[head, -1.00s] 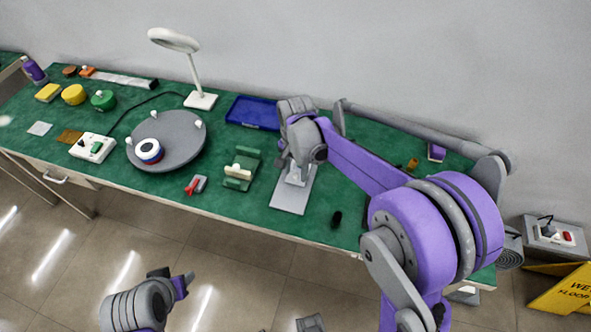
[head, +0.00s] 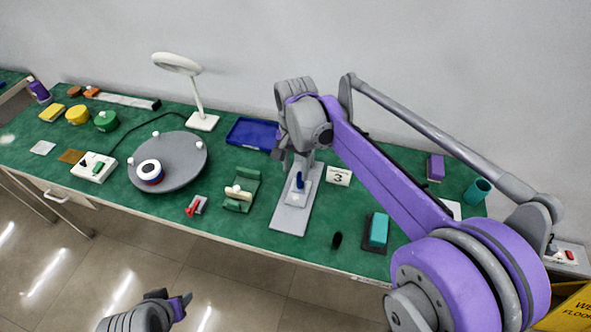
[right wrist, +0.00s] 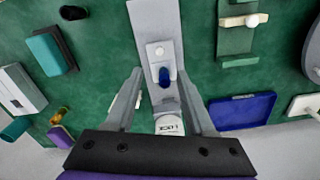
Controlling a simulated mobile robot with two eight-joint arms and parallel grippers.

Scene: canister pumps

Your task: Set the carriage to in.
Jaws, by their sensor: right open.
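A long light-grey rail plate (head: 288,215) lies on the green bench. A lighter carriage with a dark blue handle (head: 299,182) sits on its far part. In the right wrist view the blue handle (right wrist: 164,77) stands on the grey rail (right wrist: 155,22), with a white block beside it. My right gripper (right wrist: 163,85) is open, its two fingers on either side of the rail and handle, with visible gaps. In the head view my right gripper (head: 284,160) is over the rail's far end, partly hiding it. My left gripper (head: 180,305) is low over the floor; its jaws are unclear.
A green cradle (head: 242,192) and a grey turntable (head: 185,150) stand left of the rail. A blue tray (head: 252,133) is behind. A sign marked 3 (head: 339,176), a teal block (head: 378,229) and a dark oval object (head: 337,240) are to the right.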

